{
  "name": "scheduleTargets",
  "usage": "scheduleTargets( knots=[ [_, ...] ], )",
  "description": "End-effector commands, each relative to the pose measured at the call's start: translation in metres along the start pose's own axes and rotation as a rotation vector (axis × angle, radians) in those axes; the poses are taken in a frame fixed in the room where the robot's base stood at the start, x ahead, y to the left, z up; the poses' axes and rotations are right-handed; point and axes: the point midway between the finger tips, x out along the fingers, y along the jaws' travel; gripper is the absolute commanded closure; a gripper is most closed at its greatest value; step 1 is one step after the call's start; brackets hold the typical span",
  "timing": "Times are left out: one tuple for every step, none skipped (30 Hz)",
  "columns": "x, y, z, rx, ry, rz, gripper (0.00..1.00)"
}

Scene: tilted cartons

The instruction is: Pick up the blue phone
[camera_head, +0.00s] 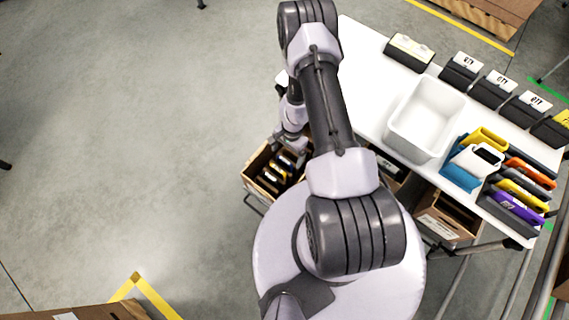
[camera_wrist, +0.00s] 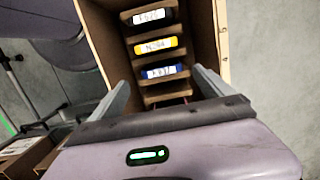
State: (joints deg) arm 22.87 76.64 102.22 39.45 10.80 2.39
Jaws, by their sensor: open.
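The blue phone (camera_wrist: 163,72) stands in a slot of a tilted brown carton (camera_wrist: 222,40), showing its end with a white label. Behind it in the same carton are a yellow phone (camera_wrist: 155,45) and a black phone (camera_wrist: 148,17). My gripper (camera_wrist: 162,92) is open and empty, with one finger to each side of the blue phone's near end in the wrist view. I cannot tell how deep the fingertips are. In the head view my gripper (camera_head: 293,147) is over the carton (camera_head: 252,183), and the arm hides part of it.
A white table (camera_head: 365,55) holds a white bin (camera_head: 425,118), several dark holders with cards along the back, and coloured devices in racks at the right. Another carton (camera_head: 443,221) hangs along the table's front. Open floor (camera_head: 130,130) lies to the left.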

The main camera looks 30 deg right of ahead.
Motion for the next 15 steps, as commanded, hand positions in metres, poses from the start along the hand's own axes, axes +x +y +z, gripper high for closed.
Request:
scheduleTargets(
  knots=[
    [0.011,0.000,0.000,0.000,-0.001,0.001,0.09],
    [0.019,-0.001,0.001,0.000,-0.001,0.002,0.09],
    [0.028,-0.002,0.001,-0.001,-0.001,0.001,0.09],
    [0.035,-0.003,0.001,0.000,-0.001,0.001,0.09],
    [0.040,-0.003,0.002,0.000,-0.001,0.001,0.09],
    [0.046,-0.002,0.002,0.000,-0.002,0.001,0.09],
    [0.049,-0.002,0.002,0.000,-0.002,0.001,0.09],
    [0.051,-0.002,0.002,0.000,-0.002,0.001,0.09],
    [0.052,-0.003,0.002,0.000,-0.001,0.001,0.09],
    [0.052,-0.003,0.002,0.000,-0.001,0.001,0.09],
    [0.052,-0.003,0.002,0.000,-0.001,0.000,0.09],
    [0.051,-0.003,0.002,0.000,-0.001,0.000,0.09],
    [0.051,-0.003,0.003,0.000,-0.001,0.000,0.09],
    [0.050,-0.003,0.003,0.000,-0.001,0.000,0.09],
    [0.050,-0.003,0.003,0.000,-0.001,0.000,0.09]
  ],
)
